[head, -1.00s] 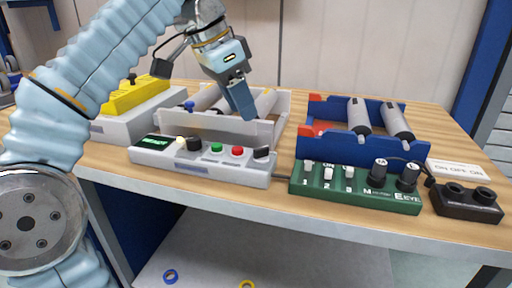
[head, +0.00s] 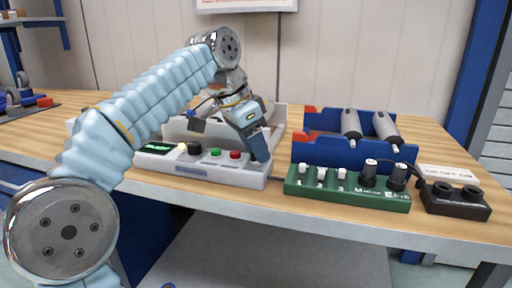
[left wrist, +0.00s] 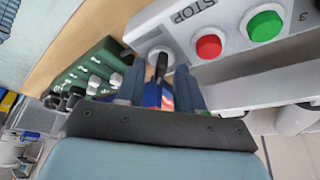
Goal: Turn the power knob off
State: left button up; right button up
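A grey control box (head: 213,171) with buttons and a black knob stands at the table's front edge. The black knob (left wrist: 160,64) at the box's right end, beside the red button, shows in the left wrist view. In the head view my left gripper (head: 260,158) hides this knob. The gripper points down at it from above. In the left wrist view its fingers (left wrist: 158,90) are apart, with the knob just beyond and between their tips; I cannot tell if they touch it. No power label is readable. My right gripper is not in view.
A green box (head: 345,190) with white switches and black knobs stands to the right. Beyond it is a black two-socket unit (head: 455,199). A blue rack (head: 340,153) with grey rollers stands behind. The red (left wrist: 208,46) and green (left wrist: 264,26) buttons are close to the knob.

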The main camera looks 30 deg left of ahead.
pick_arm(q)
grip_shut()
jog(key=shift+n, duration=0.3)
jog(key=n+y+p, duration=0.1)
jog(key=n, duration=0.2)
jog(key=shift+d+r+t, duration=0.1)
jog(key=shift+d+t, duration=0.05)
jog(key=shift+t, duration=0.15)
jog(key=n+y+p, duration=0.1)
jog(key=n+y, duration=0.1)
jog(key=n, duration=0.3)
jog(key=shift+d+p, duration=0.1)
jog(key=shift+p, duration=0.3)
jog(key=n+y, duration=0.2)
jog(key=n, duration=0.2)
jog(key=shift+d, duration=0.1)
jog(key=shift+w+d+n+g+y, duration=0.1)
jog(key=shift+n+g+y, duration=0.3)
jog(key=shift+n, duration=0.95)
jog(key=shift+w+n+g+y, duration=0.15)
jog(key=shift+n+g, duration=0.45)
jog(key=shift+n, duration=0.75)
jog(key=shift+s, duration=0.1)
